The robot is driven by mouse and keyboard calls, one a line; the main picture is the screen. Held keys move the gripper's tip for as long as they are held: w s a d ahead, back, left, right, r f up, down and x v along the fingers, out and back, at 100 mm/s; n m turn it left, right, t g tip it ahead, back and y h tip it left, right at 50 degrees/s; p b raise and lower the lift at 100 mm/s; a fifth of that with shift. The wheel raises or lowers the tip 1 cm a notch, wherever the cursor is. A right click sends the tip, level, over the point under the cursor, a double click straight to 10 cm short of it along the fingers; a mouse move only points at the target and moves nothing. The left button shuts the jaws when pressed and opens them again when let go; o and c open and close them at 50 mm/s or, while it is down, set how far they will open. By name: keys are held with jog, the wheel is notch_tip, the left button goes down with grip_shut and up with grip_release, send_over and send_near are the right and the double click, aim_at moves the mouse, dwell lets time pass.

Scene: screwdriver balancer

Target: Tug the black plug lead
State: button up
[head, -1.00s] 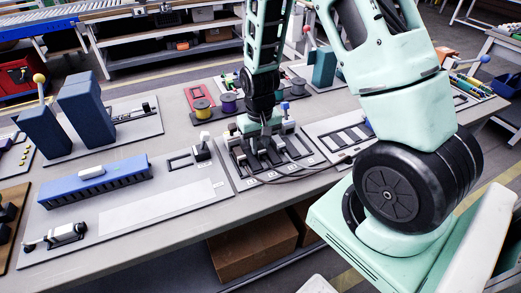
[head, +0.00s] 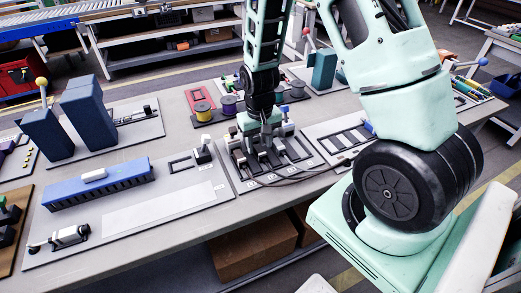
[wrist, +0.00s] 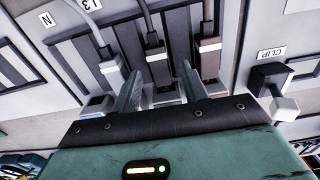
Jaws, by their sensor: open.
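Several plugs with leads sit side by side on a grey panel (head: 234,183). In the wrist view a dark plug, which looks like the black one, with its lead (wrist: 156,62) stands between the two fingertips of my gripper (wrist: 162,70). My gripper is open, one finger on each side of that plug, and I cannot tell whether either touches it. A lighter grey plug (wrist: 110,72) is to the left and a brownish plug (wrist: 208,58) to the right. In the head view my gripper (head: 262,142) points down over the plugs and partly hides them.
A clip post (wrist: 272,78) beside a CLIP label stands to the right in the wrist view. In the head view, a blue slotted block (head: 98,184) lies on the left panel, spools (head: 203,112) stand behind my gripper, and grey leads (head: 290,180) loop along the front.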

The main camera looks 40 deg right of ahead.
aim_at(259, 150)
jog(key=shift+r+p, duration=1.95)
jog(key=shift+r, duration=0.7)
jog(key=shift+a, duration=0.1)
jog(key=s+a+r+n+y, duration=0.1)
jog(key=s+a+r+n, duration=0.1)
jog(key=a+r, duration=0.4)
jog(key=s+a+r+n, duration=0.2)
jog(key=a+r, duration=0.1)
jog(key=a, duration=0.5)
jog(key=s+a+r+n, duration=0.3)
jog(key=s+a+r, duration=0.1)
jog(key=s, duration=0.3)
jog(key=s+a+r+n, duration=0.3)
jog(key=s+a+r, duration=0.1)
jog(key=s, duration=0.3)
jog(key=shift+s+a+r+n, duration=0.15)
jog(key=shift+s+a+n, duration=0.15)
jog(key=shift+s+a, duration=0.1)
